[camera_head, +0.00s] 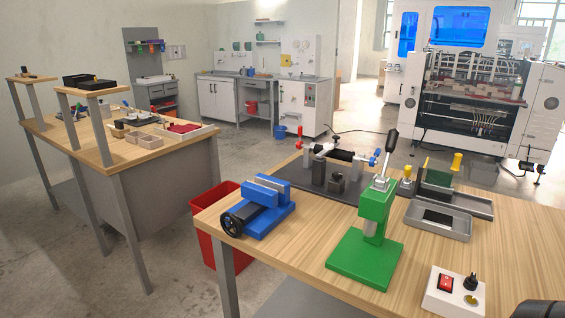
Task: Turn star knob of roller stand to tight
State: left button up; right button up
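What looks like the roller stand stands on a dark mat at the back of the wooden bench, with a dark roller (338,154) between pale metal posts. A small red knob (299,131) is at its left end. A blue knob (374,160) is at its right end, partly behind the green press's lever. The knobs are too small to tell which is star-shaped or how tight either is. Neither of my grippers shows clearly.
The green press (374,235) stands in front of the mat (290,174). A blue vise (260,207) is at the bench's left, a switch box (455,292) at front right, metal trays (437,219) behind it. A dark shape (540,309) fills the lower right corner. Bare wood (300,240) lies between vise and press.

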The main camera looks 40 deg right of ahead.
aim_at(337, 175)
jog(key=z, duration=0.15)
jog(key=i, duration=1)
jog(key=z, duration=0.5)
